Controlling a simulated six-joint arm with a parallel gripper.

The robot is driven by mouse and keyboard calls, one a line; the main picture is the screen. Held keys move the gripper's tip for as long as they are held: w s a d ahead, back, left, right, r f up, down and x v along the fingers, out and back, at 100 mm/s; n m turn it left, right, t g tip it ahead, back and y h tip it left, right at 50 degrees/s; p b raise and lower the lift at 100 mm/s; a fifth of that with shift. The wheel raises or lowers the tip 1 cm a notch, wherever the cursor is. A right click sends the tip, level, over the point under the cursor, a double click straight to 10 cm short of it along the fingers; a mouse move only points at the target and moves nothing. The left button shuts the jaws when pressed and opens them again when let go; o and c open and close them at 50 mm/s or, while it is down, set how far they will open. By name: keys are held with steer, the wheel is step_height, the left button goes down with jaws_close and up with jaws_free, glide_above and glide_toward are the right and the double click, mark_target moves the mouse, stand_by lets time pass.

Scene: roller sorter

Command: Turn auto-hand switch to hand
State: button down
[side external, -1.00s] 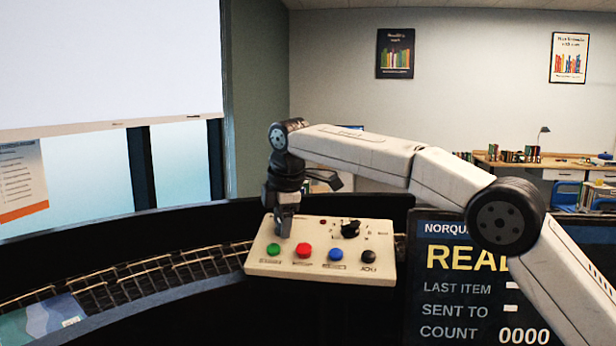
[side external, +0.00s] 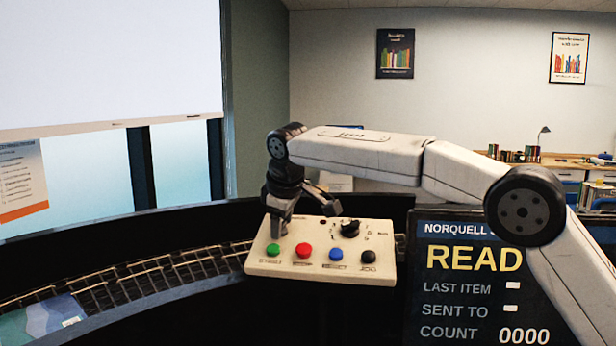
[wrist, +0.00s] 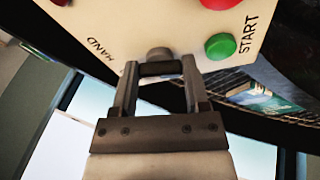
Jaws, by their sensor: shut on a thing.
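The auto-hand switch shows in the wrist view as a short black lever (wrist: 160,69) on a grey round base. The printed word HAND lies to the left of it on the cream control box (wrist: 130,25). My gripper (wrist: 160,66) has one finger on each side of the lever and is shut on it. In the side view my gripper (side external: 278,229) is at the left rear of the control box (side external: 300,266), and its fingers hide the switch. The label on the other side of the switch is not readable.
The box carries a green START button (side external: 273,249), a red button (side external: 303,250), a blue button (side external: 336,254), a black button (side external: 369,256) and a black rotary knob (side external: 350,228). A roller track (side external: 150,279) curves at left. A display screen (side external: 455,270) stands at right.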

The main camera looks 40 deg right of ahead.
steer(key=shift+a+m+h, duration=0.1)
steer(key=shift+m+h, duration=0.2)
steer(key=shift+m, duration=1.4)
steer(key=shift+c, duration=0.4)
jaws_free()
steer(key=shift+r, duration=0.1)
steer(key=v, duration=0.7)
steer(key=shift+s+r, duration=0.25)
steer(key=shift+s, duration=0.05)
steer(key=shift+a, duration=0.1)
